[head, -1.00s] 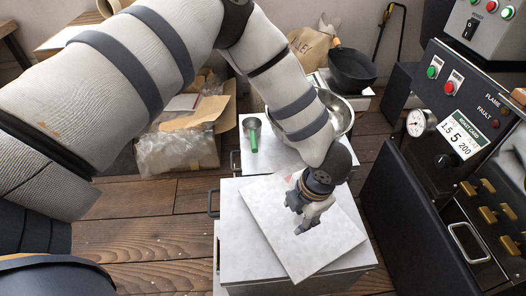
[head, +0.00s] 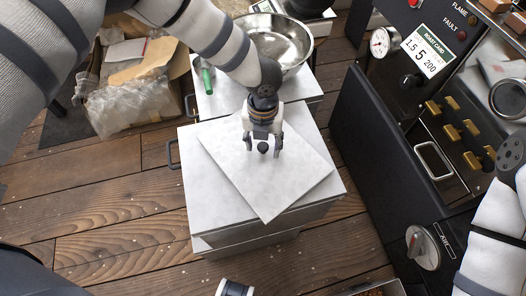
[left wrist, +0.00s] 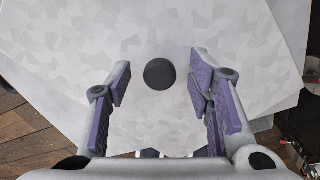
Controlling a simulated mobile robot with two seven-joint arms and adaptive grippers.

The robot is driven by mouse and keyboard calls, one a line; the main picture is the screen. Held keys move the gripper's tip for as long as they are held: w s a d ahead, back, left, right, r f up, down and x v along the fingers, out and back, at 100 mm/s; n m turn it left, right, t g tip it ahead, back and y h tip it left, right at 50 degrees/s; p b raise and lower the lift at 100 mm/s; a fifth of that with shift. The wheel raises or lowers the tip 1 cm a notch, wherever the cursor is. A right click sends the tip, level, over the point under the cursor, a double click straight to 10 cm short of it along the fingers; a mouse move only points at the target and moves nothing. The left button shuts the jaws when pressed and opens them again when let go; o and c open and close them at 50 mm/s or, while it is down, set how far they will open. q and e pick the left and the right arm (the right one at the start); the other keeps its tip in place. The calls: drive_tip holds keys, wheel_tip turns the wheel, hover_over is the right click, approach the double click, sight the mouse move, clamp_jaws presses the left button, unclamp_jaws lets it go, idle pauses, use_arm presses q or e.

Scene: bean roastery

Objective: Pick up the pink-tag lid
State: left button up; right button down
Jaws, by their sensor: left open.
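A square, pale grey-white lid (head: 284,178) with a round black knob (head: 263,147) lies turned askew on top of a pale cabinet (head: 215,205). No pink tag shows on it. My left gripper (head: 262,150) is open above the lid, pointing down, with its fingers either side of the knob in the head view. In the left wrist view the knob (left wrist: 159,73) stands between the two open purple-padded fingers (left wrist: 158,85), apart from both. The gripper holds nothing. My right arm shows at the right edge of the head view, but its gripper does not.
A steel bowl (head: 268,42) and a green-handled tool (head: 207,80) stand on a pale surface behind. The black roaster panel (head: 375,150) stands close on the right. A plastic-wrapped box (head: 130,100) is on the plank floor at left. Bare floor (head: 110,210) lies left of the cabinet.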

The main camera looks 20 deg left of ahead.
use_arm(q)
drive_tip(key=shift+f, duration=0.55)
drive_tip(key=shift+r, duration=0.1)
clamp_jaws()
drive_tip(key=shift+r, duration=0.1)
